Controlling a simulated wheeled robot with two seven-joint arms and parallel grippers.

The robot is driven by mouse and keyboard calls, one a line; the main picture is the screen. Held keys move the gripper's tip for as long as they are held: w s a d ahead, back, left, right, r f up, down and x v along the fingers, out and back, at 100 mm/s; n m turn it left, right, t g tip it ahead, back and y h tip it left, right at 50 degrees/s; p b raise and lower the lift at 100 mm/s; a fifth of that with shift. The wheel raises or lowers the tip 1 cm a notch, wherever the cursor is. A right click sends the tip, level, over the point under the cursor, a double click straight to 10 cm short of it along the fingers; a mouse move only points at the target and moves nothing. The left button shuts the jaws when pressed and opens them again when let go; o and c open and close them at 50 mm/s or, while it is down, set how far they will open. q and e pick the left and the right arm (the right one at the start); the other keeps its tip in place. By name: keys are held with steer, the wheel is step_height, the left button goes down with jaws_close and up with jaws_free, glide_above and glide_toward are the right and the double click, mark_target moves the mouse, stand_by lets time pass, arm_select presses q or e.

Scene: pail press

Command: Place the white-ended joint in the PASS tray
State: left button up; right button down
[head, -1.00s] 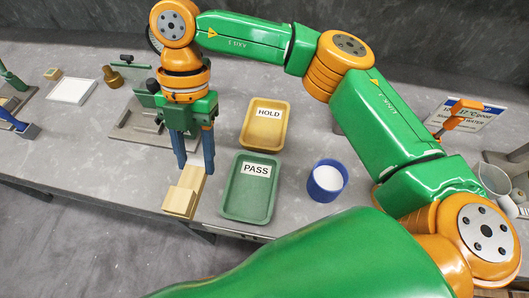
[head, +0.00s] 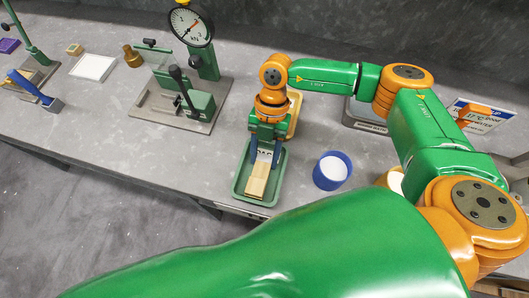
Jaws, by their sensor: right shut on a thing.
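My right gripper (head: 265,156) points down over the green PASS tray (head: 241,183), its blue fingers shut on a pale wooden joint (head: 259,180). The joint lies lengthwise within the tray's outline, towards its front. I cannot tell whether it touches the tray floor. The gripper and joint partly cover the PASS label, and no white end can be made out on the joint. My left gripper is not in view.
The yellow HOLD tray (head: 295,113) is mostly hidden behind my right gripper. A blue tub with white contents (head: 332,170) stands to the right. A press with a dial gauge (head: 191,25) stands back left. A white tray (head: 93,67) lies farther left.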

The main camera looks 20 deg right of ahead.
steer(key=shift+c, duration=1.7)
jaws_free()
steer(key=shift+r, duration=0.1)
steer(key=b+v, duration=0.2)
steer(key=v, duration=1)
steer(key=shift+a, duration=0.1)
